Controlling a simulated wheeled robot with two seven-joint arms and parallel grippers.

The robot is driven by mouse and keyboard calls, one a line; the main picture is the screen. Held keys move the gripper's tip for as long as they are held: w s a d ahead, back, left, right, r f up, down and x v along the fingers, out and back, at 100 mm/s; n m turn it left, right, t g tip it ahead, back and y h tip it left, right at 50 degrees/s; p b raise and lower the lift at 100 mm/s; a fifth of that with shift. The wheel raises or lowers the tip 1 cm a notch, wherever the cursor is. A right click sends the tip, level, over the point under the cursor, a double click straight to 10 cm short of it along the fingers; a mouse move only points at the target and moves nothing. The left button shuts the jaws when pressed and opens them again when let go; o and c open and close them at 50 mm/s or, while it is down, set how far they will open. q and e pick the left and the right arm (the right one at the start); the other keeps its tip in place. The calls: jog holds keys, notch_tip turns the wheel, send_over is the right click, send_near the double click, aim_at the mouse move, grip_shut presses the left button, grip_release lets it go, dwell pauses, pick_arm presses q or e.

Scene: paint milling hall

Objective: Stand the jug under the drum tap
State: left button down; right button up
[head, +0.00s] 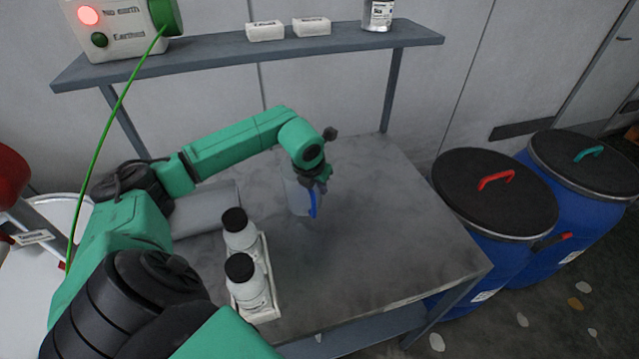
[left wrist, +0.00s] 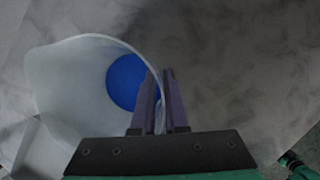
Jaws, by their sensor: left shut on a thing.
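The jug (head: 297,196) is pale and translucent, with a blue strip on its right side. It is upright at the middle of the grey table (head: 395,235); I cannot tell whether its base touches the top. My left gripper (head: 318,182) is shut on the jug's rim or wall. In the left wrist view, the fingers (left wrist: 165,103) pinch the wall of the jug (left wrist: 70,85), and a round blue patch shows inside. I cannot make out a drum tap for certain. My right gripper is not in view.
Two black-capped bottles (head: 248,285) stand in a white rack (head: 267,299) at the table's front left. Two lidded blue drums (head: 470,240) stand right of the table. A shelf (head: 230,50) runs behind, with a green cable (head: 105,140) hanging at left. The table's right half is clear.

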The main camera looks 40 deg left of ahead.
pick_arm(q)
jog(key=c, duration=0.9)
grip_release()
jog(key=shift+w, duration=0.1)
jog(key=shift+c, duration=0.2)
jog(key=shift+r, duration=0.1)
